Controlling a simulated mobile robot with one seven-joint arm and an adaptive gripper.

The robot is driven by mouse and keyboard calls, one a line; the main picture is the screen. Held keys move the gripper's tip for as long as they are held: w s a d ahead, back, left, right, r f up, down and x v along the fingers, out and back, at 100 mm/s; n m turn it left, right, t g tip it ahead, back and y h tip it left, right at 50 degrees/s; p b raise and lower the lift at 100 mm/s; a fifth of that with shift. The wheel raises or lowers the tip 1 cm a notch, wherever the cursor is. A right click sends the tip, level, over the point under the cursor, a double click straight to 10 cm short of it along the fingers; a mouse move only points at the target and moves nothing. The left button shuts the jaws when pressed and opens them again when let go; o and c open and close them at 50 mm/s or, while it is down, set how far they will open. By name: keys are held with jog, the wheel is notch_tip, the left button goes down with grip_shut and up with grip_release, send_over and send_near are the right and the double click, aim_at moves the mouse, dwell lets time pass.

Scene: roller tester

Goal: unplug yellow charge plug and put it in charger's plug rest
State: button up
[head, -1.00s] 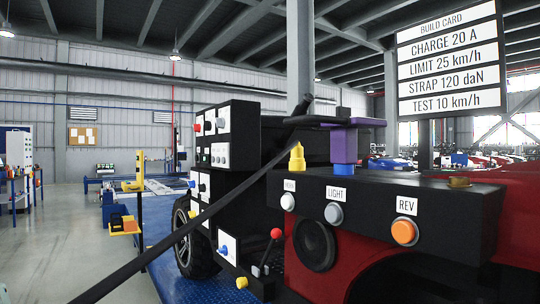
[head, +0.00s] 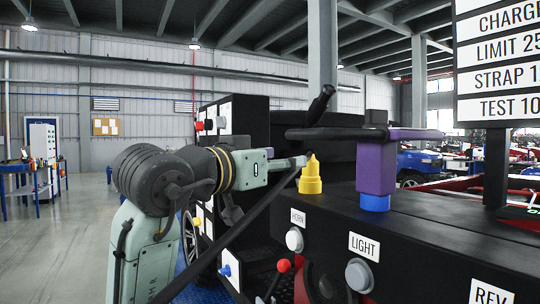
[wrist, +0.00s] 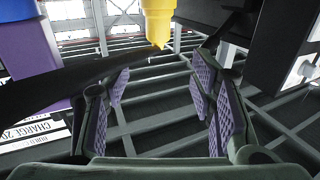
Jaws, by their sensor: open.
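A yellow plug-shaped piece (head: 311,178) stands upright on top of the black dash panel, left of a purple post with a blue base. I take it to be the yellow charge plug. It also shows at the top centre of the wrist view (wrist: 158,22), ahead of the fingers and apart from them. My gripper (head: 299,162) is beside the yellow piece, at its upper left in the head view. In the wrist view, the fingers with purple pads (wrist: 165,90) are spread with nothing between them. I cannot make out the charger's plug rest.
The purple post (head: 376,165) stands close right of the yellow piece. A long black bar or cable (head: 240,224) runs diagonally past my arm. The dash panel (head: 420,225) carries labelled buttons, and a red-knobbed lever (head: 283,266) is below. Open floor (head: 60,250) lies left.

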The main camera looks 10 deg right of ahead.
aim_at(309, 159)
jog(key=p+x, duration=0.3)
jog(key=x, duration=0.8)
jog(key=shift+s+f, duration=0.1)
jog(key=shift+s, duration=0.05)
